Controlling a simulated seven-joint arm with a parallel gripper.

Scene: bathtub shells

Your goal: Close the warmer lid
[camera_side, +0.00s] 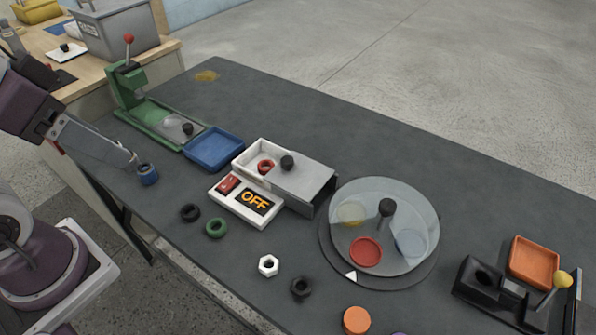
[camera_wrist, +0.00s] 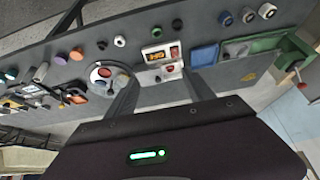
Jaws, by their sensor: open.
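The warmer is a white box with a control panel reading OFF (camera_side: 258,201) and a red switch (camera_side: 228,183). Its grey lid (camera_side: 306,178) with a black knob (camera_side: 287,162) is slid to the right, so the white left part (camera_side: 262,148) is uncovered. A red ring (camera_side: 266,167) lies inside. The warmer also shows in the wrist view (camera_wrist: 154,54). My gripper (camera_side: 132,162) is at the left front of the table, apart from the warmer. In the wrist view my gripper (camera_wrist: 163,82) has its fingers spread with nothing held.
A blue tray (camera_side: 214,148) and green press (camera_side: 130,88) stand left of the warmer. A blue cylinder (camera_side: 148,175) is near my gripper. A glass-covered turntable (camera_side: 384,196) sits close on the right. Black ring (camera_side: 190,212), green ring (camera_side: 216,228) and white nut (camera_side: 268,265) lie in front.

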